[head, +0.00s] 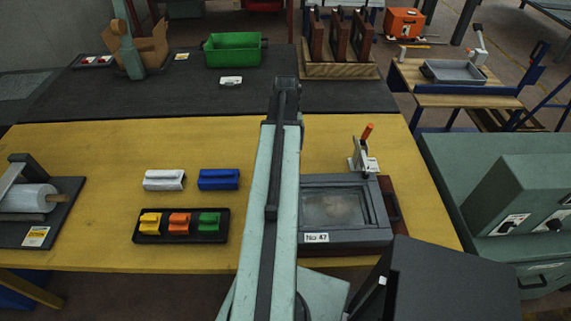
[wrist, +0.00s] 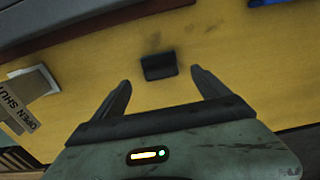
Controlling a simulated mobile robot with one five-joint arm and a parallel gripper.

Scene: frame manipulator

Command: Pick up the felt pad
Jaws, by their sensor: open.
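A small dark, flat, roughly square piece, which looks like the felt pad (wrist: 159,66), lies on the yellow table in the wrist view. My gripper (wrist: 160,78) is open there, with one finger on each side below the pad. The pad sits ahead of the gap between the fingertips, and nothing is held. In the head view my arm covers the middle of the table, and I cannot make out the pad or the fingertips there.
The framed box marked No 47 (head: 345,238) with a toggle clamp (head: 362,155) stands right of my arm. A black tray (head: 146,238) of coloured blocks, a white block (head: 164,180) and a blue block (head: 218,179) are to the left.

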